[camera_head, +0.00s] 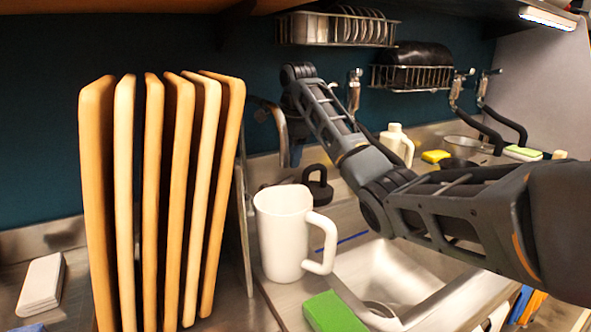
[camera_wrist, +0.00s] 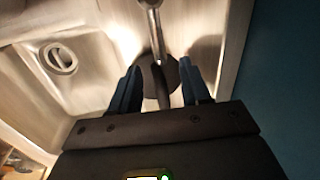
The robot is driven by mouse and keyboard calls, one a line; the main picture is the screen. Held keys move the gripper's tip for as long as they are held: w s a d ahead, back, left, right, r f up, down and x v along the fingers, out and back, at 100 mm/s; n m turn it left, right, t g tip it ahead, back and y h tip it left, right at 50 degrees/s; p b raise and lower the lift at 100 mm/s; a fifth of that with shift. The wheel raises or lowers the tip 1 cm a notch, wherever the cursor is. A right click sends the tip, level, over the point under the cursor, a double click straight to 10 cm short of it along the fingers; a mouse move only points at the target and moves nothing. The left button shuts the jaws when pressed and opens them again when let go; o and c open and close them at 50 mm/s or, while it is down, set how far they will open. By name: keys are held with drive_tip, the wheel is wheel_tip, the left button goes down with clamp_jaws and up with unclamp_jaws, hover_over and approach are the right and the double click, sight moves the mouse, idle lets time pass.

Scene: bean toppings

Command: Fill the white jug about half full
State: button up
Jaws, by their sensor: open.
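The white jug (camera_head: 283,235) stands upright at the left edge of the sink (camera_head: 400,272), handle toward the right. Its inside is not visible. My arm reaches over the sink to the back wall, and my gripper is there beside the curved metal faucet (camera_head: 277,122). In the wrist view, my gripper (camera_wrist: 159,68) is open, with its two fingers on either side of a dark round faucet part (camera_wrist: 158,84). The metal spout (camera_wrist: 154,30) runs away beyond it. Whether the fingers touch it I cannot tell. No water is visible.
Upright wooden boards (camera_head: 165,200) stand left of the jug. A green sponge (camera_head: 332,313) lies in front of it and a black item (camera_head: 318,186) behind. Wire racks (camera_head: 338,28) hang above.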

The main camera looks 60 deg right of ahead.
sight(288, 178)
drive_tip(key=shift+w+d+f, duration=0.15)
drive_tip(key=shift+w+f, duration=0.05)
drive_tip(key=shift+f, duration=1.1)
drive_tip(key=shift+w+d+f, duration=0.1)
drive_tip(key=shift+w+f, duration=0.05)
drive_tip(key=shift+f, duration=1.1)
drive_tip(key=shift+w+d+f, duration=0.15)
drive_tip(key=shift+w+f, duration=0.05)
drive_tip(key=shift+f, duration=1.1)
drive_tip(key=shift+c, duration=0.5)
clamp_jaws()
